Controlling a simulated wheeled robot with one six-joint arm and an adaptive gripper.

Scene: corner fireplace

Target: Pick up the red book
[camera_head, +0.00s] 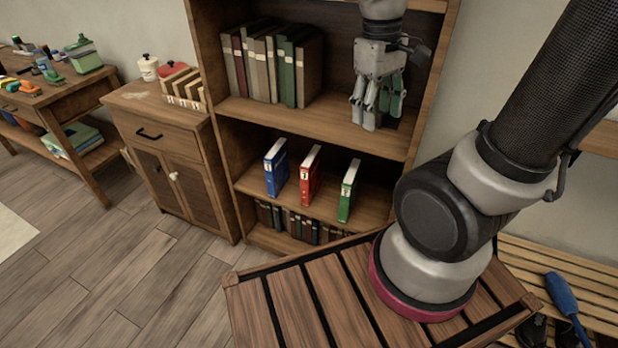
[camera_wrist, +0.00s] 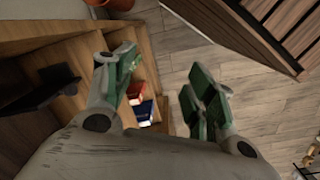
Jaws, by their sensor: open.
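The red book (camera_head: 311,177) stands upright on the middle shelf of the wooden bookcase, between a blue book (camera_head: 277,167) and a green book (camera_head: 349,190), with gaps between them. My gripper (camera_head: 376,112) is open and empty, pointing down in front of the upper shelf, higher than the red book and to its right. In the wrist view the fingers of my gripper (camera_wrist: 165,85) are spread apart. The red book (camera_wrist: 135,91) shows beyond the left finger, which partly hides it, and the blue book (camera_wrist: 145,112) is below it.
Several books (camera_head: 271,66) fill the left of the upper shelf. A low row of dark books (camera_head: 299,226) is on the bottom shelf. A slatted wooden surface (camera_head: 300,300) is in the foreground. A cabinet (camera_head: 168,150) adjoins the bookcase on the left. Open floor (camera_head: 110,265) lies left.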

